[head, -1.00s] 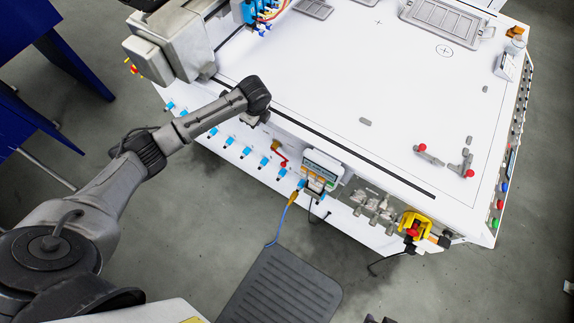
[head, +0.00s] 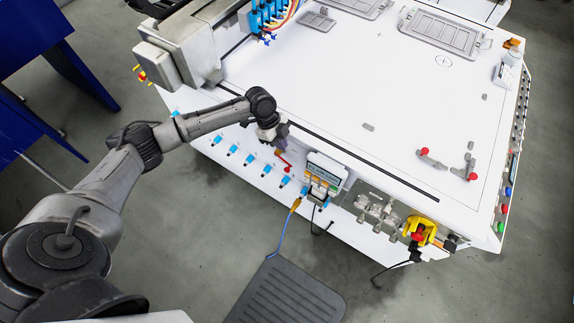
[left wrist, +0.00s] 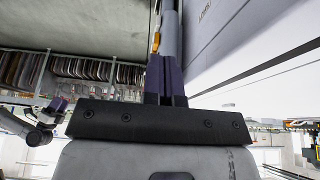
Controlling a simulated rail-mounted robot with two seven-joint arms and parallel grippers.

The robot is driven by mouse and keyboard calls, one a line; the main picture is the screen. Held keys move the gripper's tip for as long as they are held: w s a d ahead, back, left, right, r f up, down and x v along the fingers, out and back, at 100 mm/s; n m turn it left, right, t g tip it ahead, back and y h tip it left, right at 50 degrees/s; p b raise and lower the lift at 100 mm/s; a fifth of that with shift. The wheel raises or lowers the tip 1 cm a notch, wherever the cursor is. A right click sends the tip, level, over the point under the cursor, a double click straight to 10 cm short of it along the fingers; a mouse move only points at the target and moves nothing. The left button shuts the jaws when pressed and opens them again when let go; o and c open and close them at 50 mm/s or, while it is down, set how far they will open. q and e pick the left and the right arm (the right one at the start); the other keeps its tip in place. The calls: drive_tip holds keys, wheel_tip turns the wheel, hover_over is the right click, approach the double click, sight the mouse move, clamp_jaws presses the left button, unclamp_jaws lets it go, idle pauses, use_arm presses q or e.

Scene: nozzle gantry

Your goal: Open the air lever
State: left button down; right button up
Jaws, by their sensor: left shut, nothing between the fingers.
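The red air lever (head: 285,163) sits on the front side of the white table, left of the small display box. My left gripper (head: 281,147) is right above the lever, its purple fingers pointing down at the lever's upper end. The fingers are shut with nothing between them. In the left wrist view the shut purple fingers (left wrist: 165,75) stand in the middle, with a small orange-yellow part just beyond them. Whether they touch the lever I cannot tell. A gripper with purple fingers, seemingly my right one (left wrist: 57,104), shows small at the left of that view.
A row of blue fittings (head: 249,159) runs along the table's front side. The display box (head: 325,171) with a blue cable stands right of the lever. Metal fittings (head: 377,209) and a yellow-and-red switch (head: 421,233) lie further right. The white tabletop's middle is mostly clear.

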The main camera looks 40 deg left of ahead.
use_arm(q)
drive_tip(key=b, duration=0.2)
hover_over(287, 169)
drive_tip(key=d, duration=0.2)
wheel_tip(287, 169, down, 9)
drive_tip(key=a+f, duration=0.1)
drive_tip(key=f, duration=0.2)
drive_tip(key=shift+a, duration=0.35)
drive_tip(key=shift+a+f, duration=0.15)
drive_tip(key=shift+f, duration=0.35)
